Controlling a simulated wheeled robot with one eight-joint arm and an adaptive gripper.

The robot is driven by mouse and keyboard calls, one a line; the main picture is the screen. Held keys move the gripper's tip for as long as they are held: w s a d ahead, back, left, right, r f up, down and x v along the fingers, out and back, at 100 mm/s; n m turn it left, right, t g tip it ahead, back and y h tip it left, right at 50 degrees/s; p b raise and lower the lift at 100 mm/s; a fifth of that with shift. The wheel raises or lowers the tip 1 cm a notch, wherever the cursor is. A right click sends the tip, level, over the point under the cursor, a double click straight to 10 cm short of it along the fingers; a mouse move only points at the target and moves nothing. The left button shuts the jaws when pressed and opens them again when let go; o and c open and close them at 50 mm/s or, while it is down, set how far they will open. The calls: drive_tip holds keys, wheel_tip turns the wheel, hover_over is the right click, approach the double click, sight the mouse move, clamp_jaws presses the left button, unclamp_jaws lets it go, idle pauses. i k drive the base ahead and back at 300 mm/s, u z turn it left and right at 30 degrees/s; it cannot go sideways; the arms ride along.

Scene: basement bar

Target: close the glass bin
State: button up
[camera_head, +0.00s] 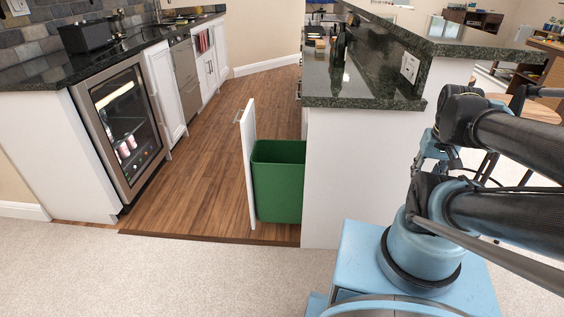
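The glass bin is a pull-out drawer with a green bin (279,184) behind a white front panel (248,160). It stands pulled out to the left from the end of the white island cabinet (350,175), into the aisle. A metal handle (238,116) sits near the top of the panel, on its left side. My arm is at the right, folded over my blue base. My gripper is not clearly visible in this view, and nothing of mine touches the panel or bin.
The wooden aisle floor (190,190) is free between the open bin and the glass-door fridge (122,125) at the left. The dark granite counter (350,90) overhangs the island, with a dark bottle (340,45) on it. Carpet (180,275) in front is clear.

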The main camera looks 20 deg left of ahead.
sight(274, 169)
drive_tip(key=z, duration=1.7)
drive_tip(key=k, duration=1.8)
drive_tip(key=u, duration=2.25)
drive_tip(key=i, duration=0.65)
drive_tip(key=z, duration=0.05)
